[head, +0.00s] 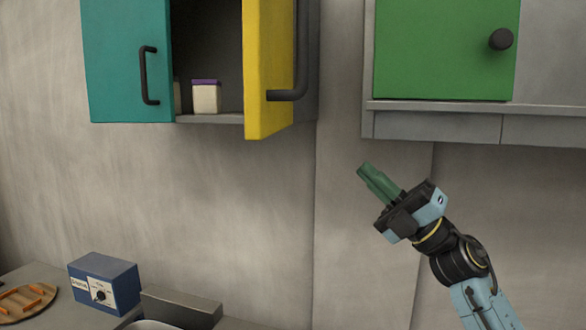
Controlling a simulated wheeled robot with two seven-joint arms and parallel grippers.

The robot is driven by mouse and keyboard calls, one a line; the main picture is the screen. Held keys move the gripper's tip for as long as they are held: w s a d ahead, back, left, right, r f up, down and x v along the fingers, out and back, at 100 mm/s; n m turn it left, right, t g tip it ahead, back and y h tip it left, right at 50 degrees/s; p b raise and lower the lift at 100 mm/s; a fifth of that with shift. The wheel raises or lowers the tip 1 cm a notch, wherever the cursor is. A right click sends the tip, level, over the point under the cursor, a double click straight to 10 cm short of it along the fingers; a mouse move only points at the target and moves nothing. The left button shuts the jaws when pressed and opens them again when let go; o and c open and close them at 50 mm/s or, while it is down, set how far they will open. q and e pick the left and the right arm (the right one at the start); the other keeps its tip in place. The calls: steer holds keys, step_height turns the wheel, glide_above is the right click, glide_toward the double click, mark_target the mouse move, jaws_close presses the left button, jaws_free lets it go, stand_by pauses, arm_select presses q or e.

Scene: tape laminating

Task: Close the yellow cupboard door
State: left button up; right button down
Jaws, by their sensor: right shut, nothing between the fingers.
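The yellow cupboard door (262,70) stands open on the right side of the wall cupboard, swung out toward me. Its black bar handle (289,94) is on its right-hand face. The cupboard's dark inside (207,40) shows to the left of the door. My right gripper (363,170) is shut and empty, below and to the right of the yellow door, apart from it. Its green fingers point up and left. My left gripper is not in view.
A teal door (125,60) with a black handle is at the cupboard's left. A jar with a purple lid (206,97) stands inside. A green door (440,50) with a round knob is at right. A blue box (104,282) is on the counter below. The wall space between is clear.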

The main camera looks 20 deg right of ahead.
steer(key=s+a+r+n+g+y, duration=0.1)
steer(key=s+a+r+n+g, duration=0.3)
steer(key=s+r+n+g, duration=0.75)
steer(key=n+t+h, duration=0.2)
steer(key=n+h, duration=0.2)
steer(key=n, duration=0.1)
glide_toward(265, 118)
steer(key=shift+h, duration=0.3)
steer(key=p+x, duration=0.2)
steer(key=x, duration=0.1)
steer(key=p+x, duration=0.2)
steer(key=shift+s+a+r, duration=0.1)
steer(key=shift+a+r, duration=0.15)
steer(key=shift+r, duration=0.1)
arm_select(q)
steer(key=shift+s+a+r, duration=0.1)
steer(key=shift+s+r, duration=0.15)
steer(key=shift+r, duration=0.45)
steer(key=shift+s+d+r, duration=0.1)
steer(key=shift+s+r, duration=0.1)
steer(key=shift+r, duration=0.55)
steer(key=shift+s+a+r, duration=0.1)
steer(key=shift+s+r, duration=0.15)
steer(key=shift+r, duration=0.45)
arm_select(e)
steer(key=shift+w+a+f, duration=0.1)
steer(key=shift+w+a, duration=0.2)
steer(key=shift+a, duration=0.35)
steer(key=shift+a, duration=0.1)
